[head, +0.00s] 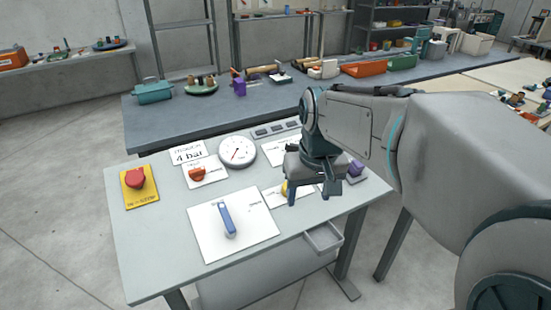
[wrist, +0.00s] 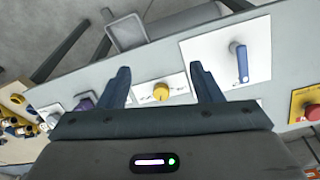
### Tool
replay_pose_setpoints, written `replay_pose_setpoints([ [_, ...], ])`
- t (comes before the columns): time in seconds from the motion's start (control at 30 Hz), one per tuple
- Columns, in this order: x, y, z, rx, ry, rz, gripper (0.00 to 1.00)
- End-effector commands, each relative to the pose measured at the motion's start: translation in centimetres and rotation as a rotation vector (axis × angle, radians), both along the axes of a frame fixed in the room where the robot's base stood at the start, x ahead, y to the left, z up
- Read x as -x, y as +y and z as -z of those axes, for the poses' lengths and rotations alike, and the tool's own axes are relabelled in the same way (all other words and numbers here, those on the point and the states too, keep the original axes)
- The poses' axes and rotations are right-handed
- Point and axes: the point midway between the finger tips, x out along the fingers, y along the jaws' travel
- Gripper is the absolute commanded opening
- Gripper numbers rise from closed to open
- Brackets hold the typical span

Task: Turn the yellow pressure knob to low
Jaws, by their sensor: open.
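The yellow pressure knob (wrist: 161,91) sits on a white label plate (wrist: 145,93) on the grey panel. In the head view only a bit of the knob (head: 285,188) shows behind my gripper (head: 311,190). In the wrist view my gripper (wrist: 162,76) is open, with one finger on each side of the knob and clear gaps between. The knob is not held. Its pointer position is too small to read, and the gripper covers most of its label.
A blue lever (head: 226,218) on a white plate stands left of my gripper. A round gauge (head: 237,151), an orange-red knob (head: 197,173), a red stop button (head: 135,178) and a purple part (head: 356,168) share the panel. A grey tray (head: 324,238) hangs at its front edge.

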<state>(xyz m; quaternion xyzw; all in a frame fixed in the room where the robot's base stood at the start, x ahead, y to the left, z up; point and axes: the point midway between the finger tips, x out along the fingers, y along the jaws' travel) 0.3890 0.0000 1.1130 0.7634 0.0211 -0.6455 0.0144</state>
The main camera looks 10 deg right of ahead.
Motion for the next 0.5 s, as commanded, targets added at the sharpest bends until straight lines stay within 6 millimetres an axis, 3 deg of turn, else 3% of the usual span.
replay_pose_setpoints([
  [0.1, -4.9, -0.2, -0.9, -0.004, 0.046, -0.021, 0.59],
  [0.3, -12.1, -0.5, -1.1, -0.016, 0.113, -0.059, 0.59],
  [0.5, -16.7, -0.7, -0.4, -0.028, 0.156, -0.089, 0.59],
])
